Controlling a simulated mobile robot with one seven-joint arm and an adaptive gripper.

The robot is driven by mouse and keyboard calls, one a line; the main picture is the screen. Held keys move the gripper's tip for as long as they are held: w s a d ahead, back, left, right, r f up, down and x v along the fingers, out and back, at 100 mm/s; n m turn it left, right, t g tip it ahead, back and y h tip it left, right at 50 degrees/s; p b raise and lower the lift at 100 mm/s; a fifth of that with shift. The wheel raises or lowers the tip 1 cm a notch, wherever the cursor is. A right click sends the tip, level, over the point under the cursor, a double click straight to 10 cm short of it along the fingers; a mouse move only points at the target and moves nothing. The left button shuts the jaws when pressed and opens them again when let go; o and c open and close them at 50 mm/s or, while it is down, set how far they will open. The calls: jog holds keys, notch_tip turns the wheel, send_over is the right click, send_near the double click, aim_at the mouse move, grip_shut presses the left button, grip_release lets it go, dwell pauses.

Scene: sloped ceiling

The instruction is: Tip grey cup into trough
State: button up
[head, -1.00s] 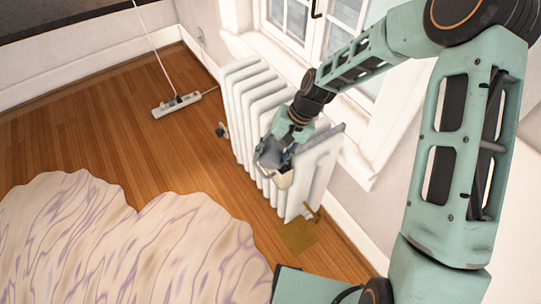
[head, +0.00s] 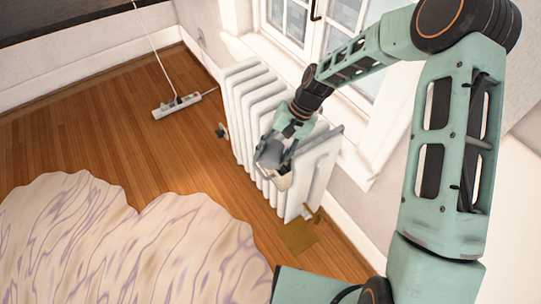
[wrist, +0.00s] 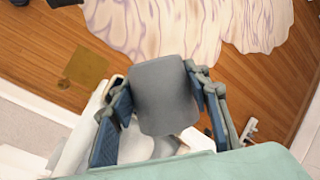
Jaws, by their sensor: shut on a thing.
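The grey cup (head: 269,153) is held in my gripper (head: 278,147) over the near side of the radiator in the head view. In the wrist view the cup (wrist: 163,85) sits between the two fingers of my gripper (wrist: 165,105), which is shut on it. The cup looks tilted; its contents cannot be seen. A narrow grey piece (head: 324,138) along the radiator top, just right of the gripper, looks like the trough. A cream part (head: 284,183) shows just below the cup; I cannot tell if it belongs to the trough. The gripper and cup partly hide this area.
The white ribbed radiator (head: 245,100) stands under the window, close below my gripper. A brown square (head: 298,237) lies on the floor by its near end. A power strip (head: 177,106) lies farther back. A wavy pale rug (head: 120,250) covers the left foreground; wooden floor lies between.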

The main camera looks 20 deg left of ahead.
jog(key=shift+w+r+m+g+p, duration=0.15)
jog(key=shift+w+r+g+p, duration=0.1)
jog(key=shift+g, duration=0.3)
jog(key=shift+w+r+m+g+p, duration=0.15)
jog(key=shift+g+p, duration=0.05)
jog(key=shift+g, duration=0.35)
jog(key=shift+w+r+g+b, duration=0.4)
jog(key=shift+w+g+b, duration=0.05)
jog(key=shift+g, duration=0.65)
dwell(3.4)
